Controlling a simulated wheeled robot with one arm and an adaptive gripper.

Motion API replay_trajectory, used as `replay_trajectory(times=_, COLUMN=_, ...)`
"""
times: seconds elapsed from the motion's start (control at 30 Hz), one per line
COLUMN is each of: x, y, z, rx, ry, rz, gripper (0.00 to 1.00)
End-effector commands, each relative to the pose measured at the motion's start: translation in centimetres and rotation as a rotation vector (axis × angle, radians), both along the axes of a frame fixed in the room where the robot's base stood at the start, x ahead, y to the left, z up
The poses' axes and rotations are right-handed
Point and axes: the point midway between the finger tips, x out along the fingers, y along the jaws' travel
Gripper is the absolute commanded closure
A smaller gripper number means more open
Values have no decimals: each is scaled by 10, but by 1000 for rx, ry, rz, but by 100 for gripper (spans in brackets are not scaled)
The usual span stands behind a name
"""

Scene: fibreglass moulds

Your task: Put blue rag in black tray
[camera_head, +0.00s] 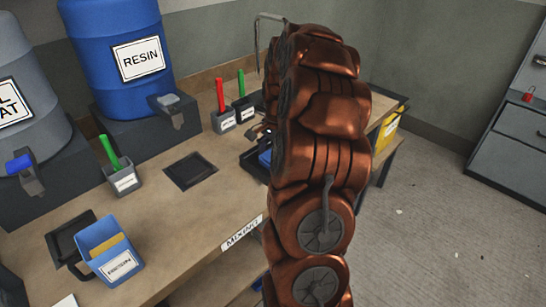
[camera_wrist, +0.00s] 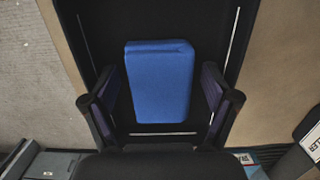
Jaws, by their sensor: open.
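The blue rag (camera_wrist: 158,85) is a folded, rounded block. In the wrist view it lies inside the black tray (camera_wrist: 95,20), over the dark tray floor. My gripper (camera_wrist: 160,92) is open, with one finger on each side of the rag and a small gap at each side. In the head view the black tray (camera_head: 251,166) is at the table's right part, and a bit of the blue rag (camera_head: 265,157) shows in it. My copper arm hides most of the tray and nearly all of the gripper there.
Grey holders with red (camera_head: 220,95) and green (camera_head: 241,83) handled tools stand behind the tray. A blue resin drum (camera_head: 115,50) is at the back. A blue bin (camera_head: 108,250) is front left. The table around the dark square mat (camera_head: 190,171) is clear.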

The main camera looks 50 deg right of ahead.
Motion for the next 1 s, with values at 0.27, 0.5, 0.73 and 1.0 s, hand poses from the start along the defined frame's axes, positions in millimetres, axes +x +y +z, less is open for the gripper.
replay_trajectory(times=0.27, x=0, y=0, z=7, rx=-1, ry=-1, rz=0, gripper=14)
replay_trajectory(times=0.5, x=1, y=-6, z=37, rx=-5, ry=-6, rz=-1, gripper=14)
replay_trajectory(times=0.73, x=0, y=-9, z=71, rx=-2, ry=-3, rz=0, gripper=14)
replay_trajectory(times=1.0, x=1, y=-13, z=104, rx=-3, ry=-4, rz=0, gripper=14)
